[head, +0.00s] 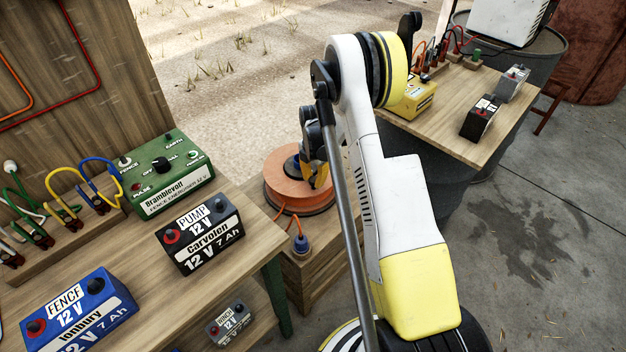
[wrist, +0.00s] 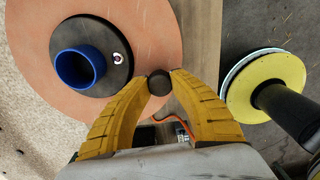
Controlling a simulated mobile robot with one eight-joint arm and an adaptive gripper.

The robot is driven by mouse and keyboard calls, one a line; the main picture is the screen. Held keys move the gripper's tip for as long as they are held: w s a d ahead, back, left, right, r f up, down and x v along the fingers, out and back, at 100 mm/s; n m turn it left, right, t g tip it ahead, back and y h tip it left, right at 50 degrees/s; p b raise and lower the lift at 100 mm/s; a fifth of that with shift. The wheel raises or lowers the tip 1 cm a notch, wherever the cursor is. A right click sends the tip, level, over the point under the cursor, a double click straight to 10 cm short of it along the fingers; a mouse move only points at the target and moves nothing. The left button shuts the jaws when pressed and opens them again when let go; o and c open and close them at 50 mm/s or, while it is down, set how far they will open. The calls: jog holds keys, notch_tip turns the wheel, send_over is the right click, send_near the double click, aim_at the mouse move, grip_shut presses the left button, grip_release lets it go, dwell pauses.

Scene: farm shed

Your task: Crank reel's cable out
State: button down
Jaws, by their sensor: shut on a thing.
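The cable reel (head: 298,182) is an orange-brown disc lying on a wooden crate between the two tables. In the wrist view its orange face (wrist: 150,35) fills the upper left, with a dark hub (wrist: 112,72) and a blue ring (wrist: 76,68) at its centre. My gripper (wrist: 159,80) has its yellow fingers closed on a small dark round knob (wrist: 159,84) near the reel's rim. In the head view my gripper (head: 318,172) is over the reel's right side, and my arm partly hides it. An orange cable (head: 290,222) leads from the reel to a blue-collared plug (head: 300,243) on the crate.
The left table (head: 215,285) holds a green energiser (head: 168,172), a black pump battery (head: 200,233) and a blue fence battery (head: 78,308). Concrete floor (head: 560,230) is open at right.

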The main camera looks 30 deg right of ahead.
jog(key=c, duration=1.1)
grip_release()
jog(key=shift+o, duration=0.2)
notch_tip(320, 180, up, 12)
